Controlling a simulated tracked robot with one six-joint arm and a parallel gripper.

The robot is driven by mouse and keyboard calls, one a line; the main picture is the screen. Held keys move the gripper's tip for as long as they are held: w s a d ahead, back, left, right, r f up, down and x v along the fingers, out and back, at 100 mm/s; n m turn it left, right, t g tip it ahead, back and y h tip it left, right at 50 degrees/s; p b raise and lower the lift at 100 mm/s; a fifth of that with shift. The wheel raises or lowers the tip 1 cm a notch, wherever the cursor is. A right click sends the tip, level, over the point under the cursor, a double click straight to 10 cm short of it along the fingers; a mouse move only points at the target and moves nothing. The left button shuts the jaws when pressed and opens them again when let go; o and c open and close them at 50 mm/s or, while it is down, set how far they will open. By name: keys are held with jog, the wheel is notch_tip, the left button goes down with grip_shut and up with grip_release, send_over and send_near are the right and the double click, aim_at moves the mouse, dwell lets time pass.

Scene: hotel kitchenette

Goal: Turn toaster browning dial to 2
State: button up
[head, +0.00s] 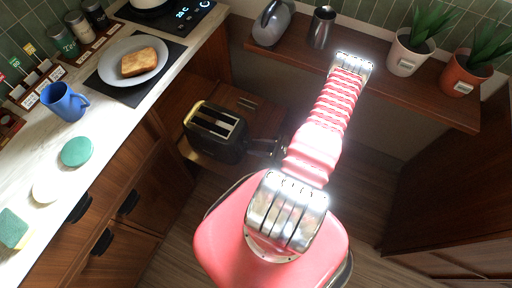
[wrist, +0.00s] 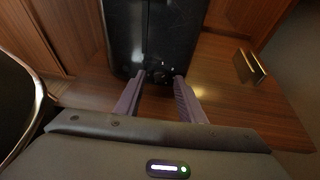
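The black toaster (head: 232,150) with two slots and a yellowish edge stands on a low wooden surface in the head view. In the wrist view the toaster's dark end face (wrist: 155,35) is straight ahead. A small dark round browning dial (wrist: 158,74) sits low on that face; its marks are too small to read. My gripper (wrist: 160,80) is open, with one finger on each side of the dial. I cannot tell whether the fingers touch it. In the head view my gripper (head: 268,148) is beside the toaster's right end, partly hidden by my arm.
The counter (head: 100,125) at left holds a plate with toast (head: 138,62) and a blue mug (head: 64,102). A shelf (head: 440,105) with plants runs behind my arm.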

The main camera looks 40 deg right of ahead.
jog(key=shift+c, duration=0.4)
grip_shut()
jog(key=shift+d+m+y, duration=0.1)
jog(key=shift+m+y, duration=0.6)
jog(key=shift+m, duration=0.3)
jog(key=shift+o, duration=0.4)
grip_release()
